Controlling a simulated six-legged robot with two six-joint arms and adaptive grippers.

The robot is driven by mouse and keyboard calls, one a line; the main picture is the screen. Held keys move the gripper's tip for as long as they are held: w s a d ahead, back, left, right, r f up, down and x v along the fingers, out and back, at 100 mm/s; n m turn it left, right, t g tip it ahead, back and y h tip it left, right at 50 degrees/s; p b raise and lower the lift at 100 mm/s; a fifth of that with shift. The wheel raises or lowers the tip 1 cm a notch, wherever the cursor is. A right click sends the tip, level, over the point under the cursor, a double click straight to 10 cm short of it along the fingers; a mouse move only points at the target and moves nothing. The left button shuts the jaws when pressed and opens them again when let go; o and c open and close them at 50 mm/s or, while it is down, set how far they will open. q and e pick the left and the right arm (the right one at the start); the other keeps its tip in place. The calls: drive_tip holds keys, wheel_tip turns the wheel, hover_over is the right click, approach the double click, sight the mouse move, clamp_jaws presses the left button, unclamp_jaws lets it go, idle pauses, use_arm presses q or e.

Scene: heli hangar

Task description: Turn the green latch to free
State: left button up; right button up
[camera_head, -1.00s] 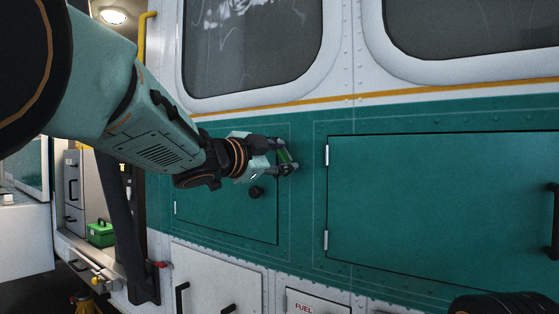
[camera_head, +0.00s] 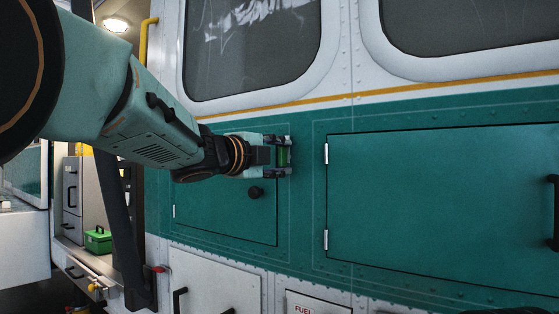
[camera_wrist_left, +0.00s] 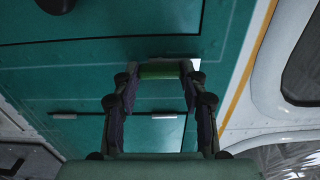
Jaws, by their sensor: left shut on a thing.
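The green latch (camera_head: 283,157) is at the upper right corner of the small teal hatch door (camera_head: 225,212). In the head view its bar stands about upright. My left gripper (camera_head: 288,156) reaches in from the left and is shut on the latch, with one finger above and one below. In the left wrist view the green latch (camera_wrist_left: 160,71) spans between the two fingertips of my left gripper (camera_wrist_left: 160,69). The fingers partly cover the latch's ends. My right gripper is not in view.
A black knob (camera_head: 256,192) sits on the small door, just below my wrist. A larger teal door (camera_head: 440,205) with hinges is to the right. White lower panels (camera_head: 215,280) lie below. A green box (camera_head: 98,239) stands inside the opening at left.

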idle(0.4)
use_arm(q)
drive_tip(key=o, duration=1.1)
drive_tip(key=shift+o, duration=0.2)
drive_tip(key=v, duration=0.7)
drive_tip(key=shift+s, duration=0.2)
drive_tip(key=shift+a, duration=0.15)
